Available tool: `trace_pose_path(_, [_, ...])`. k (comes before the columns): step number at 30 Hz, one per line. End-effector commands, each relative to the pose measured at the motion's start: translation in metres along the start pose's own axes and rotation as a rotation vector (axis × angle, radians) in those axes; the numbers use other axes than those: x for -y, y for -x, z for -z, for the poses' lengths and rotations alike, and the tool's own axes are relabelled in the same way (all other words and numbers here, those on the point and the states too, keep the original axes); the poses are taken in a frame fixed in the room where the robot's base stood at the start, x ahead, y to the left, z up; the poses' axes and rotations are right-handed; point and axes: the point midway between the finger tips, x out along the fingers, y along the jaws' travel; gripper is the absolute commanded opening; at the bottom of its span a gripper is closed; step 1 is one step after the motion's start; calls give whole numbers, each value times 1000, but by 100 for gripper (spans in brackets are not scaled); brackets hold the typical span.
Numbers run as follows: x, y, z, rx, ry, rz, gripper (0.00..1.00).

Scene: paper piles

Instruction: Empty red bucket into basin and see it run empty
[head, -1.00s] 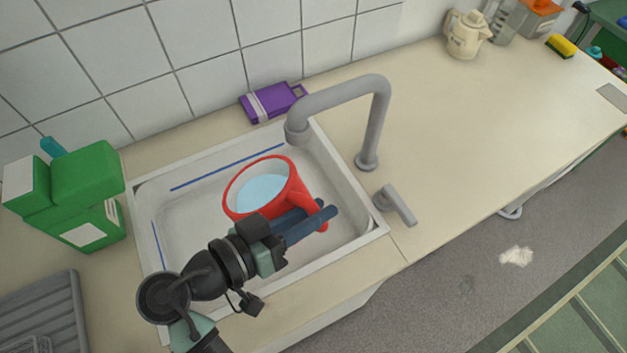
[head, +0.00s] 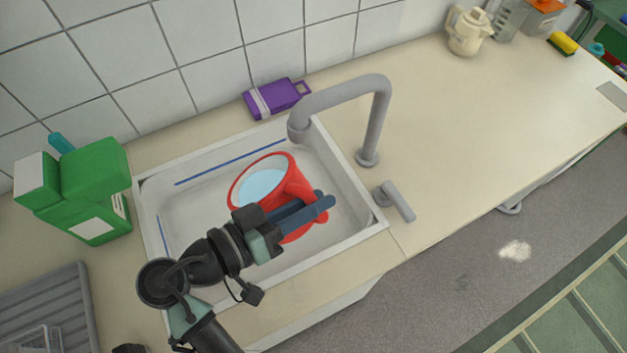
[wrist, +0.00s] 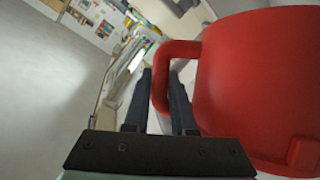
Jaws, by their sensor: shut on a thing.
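The red bucket (head: 296,183) is in the white basin (head: 178,226), tilted, with pale blue water (head: 262,186) showing inside its mouth. My gripper (head: 308,210) is shut on the bucket's handle, low over the basin. In the wrist view the red handle (wrist: 161,82) passes between the two dark fingers (wrist: 158,100), and the bucket's wall (wrist: 255,85) fills the right side. No stream of water shows leaving the bucket. Whether the bucket touches the basin floor, I cannot tell. The bucket's far underside is hidden.
A grey tap (head: 375,125) arches over the basin's back right, its lever (head: 397,203) beside the rim. A green box (head: 85,190) stands left of the basin, and a purple bottle (head: 275,97) lies behind it. The counter to the right is largely clear.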

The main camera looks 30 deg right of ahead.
Motion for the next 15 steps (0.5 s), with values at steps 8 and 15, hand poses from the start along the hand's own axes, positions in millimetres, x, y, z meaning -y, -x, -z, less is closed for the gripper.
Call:
trace_pose_path(8, [0, 6, 15, -25, 99, -42, 0])
trace_pose_path(15, [0, 6, 14, -26, 109, -47, 0])
